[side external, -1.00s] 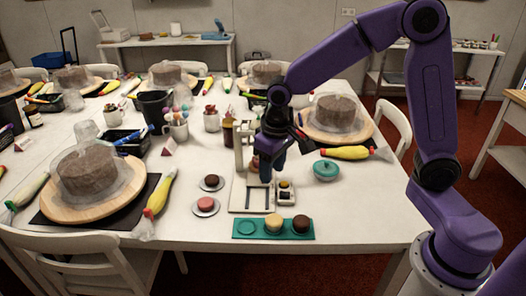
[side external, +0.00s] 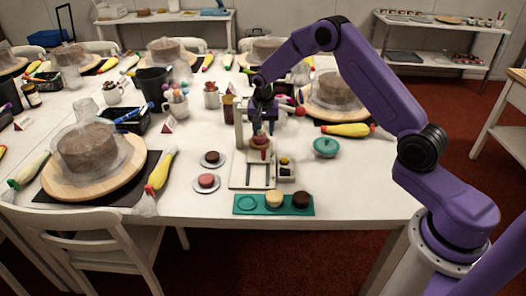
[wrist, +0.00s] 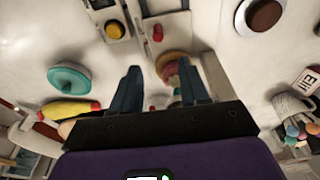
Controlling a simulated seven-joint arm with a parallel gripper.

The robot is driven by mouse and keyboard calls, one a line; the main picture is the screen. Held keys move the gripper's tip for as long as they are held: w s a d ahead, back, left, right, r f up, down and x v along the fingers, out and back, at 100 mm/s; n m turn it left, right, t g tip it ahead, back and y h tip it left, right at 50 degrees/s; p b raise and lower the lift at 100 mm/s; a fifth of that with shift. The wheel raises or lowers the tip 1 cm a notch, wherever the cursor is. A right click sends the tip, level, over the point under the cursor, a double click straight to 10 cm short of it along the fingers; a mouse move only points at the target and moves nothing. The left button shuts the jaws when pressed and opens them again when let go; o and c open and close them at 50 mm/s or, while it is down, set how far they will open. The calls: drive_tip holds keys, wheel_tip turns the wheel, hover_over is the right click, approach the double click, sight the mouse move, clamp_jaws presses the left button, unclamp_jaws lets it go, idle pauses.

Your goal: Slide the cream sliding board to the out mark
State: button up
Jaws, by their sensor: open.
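A cream board and frame (side external: 238,180) with dark slots lies on the table in the side external view. Its near end also shows in the wrist view (wrist: 168,6). A small red knob (wrist: 157,33) stands on it. Just beyond the knob is a round pinkish-brown piece (wrist: 170,60). My gripper (side external: 262,132) is open and empty above the far end of the frame. In the wrist view my two fingers (wrist: 160,85) are spread, with the round piece ahead of the gap. I cannot make out the out mark or where the sliding part ends.
A small box with a yellow button (side external: 285,161) adjoins the frame's right side. A teal lidded pot (side external: 325,147) stands further right. A green tray (side external: 235,211) with two round sweets lies in front. Two small discs with sweets (side external: 206,182) are left. A cream post (side external: 239,125) stands behind.

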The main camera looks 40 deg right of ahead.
sight(264, 151)
wheel_tip(264, 151, down, 9)
drive_tip(key=shift+s+f, duration=0.1)
drive_tip(key=shift+f, duration=0.05)
clamp_jaws()
idle(0.4)
drive_tip(key=shift+r, duration=0.2)
drive_tip(key=shift+s+a, duration=4.1)
drive_tip(key=shift+a, duration=0.2)
drive_tip(key=shift+s+a, duration=0.1)
drive_tip(key=shift+c, duration=0.6)
unclamp_jaws()
drive_tip(key=shift+o, duration=0.6)
